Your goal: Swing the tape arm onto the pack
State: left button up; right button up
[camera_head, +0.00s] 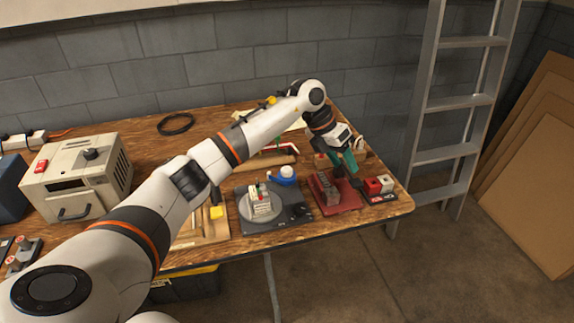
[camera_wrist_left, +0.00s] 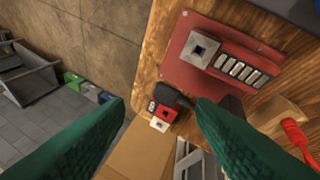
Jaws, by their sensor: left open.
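A dark flat device (camera_head: 290,214) with a round grey plate sits near the table's front edge. A small pale pack (camera_head: 260,206) with red and green tops stands on the plate. A blue and white roll-like part (camera_head: 284,176) is at the device's back edge; I cannot make out clearly which part is the tape arm. My left gripper (camera_head: 350,168) is to the right of the device, above the red plate. Its green fingers are wide apart in the left wrist view (camera_wrist_left: 160,102), with no object held between them. The pack is not seen in that view.
A dark red plate (camera_head: 346,200) with a socket and slots lies under my gripper; it also shows in the left wrist view (camera_wrist_left: 222,72). Red and white blocks (camera_head: 379,185) sit at the table's right corner. A beige box (camera_head: 75,175) stands left. A ladder (camera_head: 445,151) stands right.

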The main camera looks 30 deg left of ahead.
aim_at(287, 169)
pick_arm(q)
jog(key=s+a+r+n+g+y, duration=0.1)
jog(key=a+r+y, duration=0.2)
jog(key=a, duration=0.4)
jog(key=s+a+r+n+g+y, duration=0.1)
jog(key=s+a+r+y, duration=0.1)
jog(key=a, duration=0.6)
jog(key=f, duration=1.1)
jog(key=shift+w+d+f, duration=0.2)
jog(key=shift+d+f, duration=0.05)
jog(key=shift+f, duration=0.05)
jog(key=c, duration=1)
jog(key=shift+o, duration=0.2)
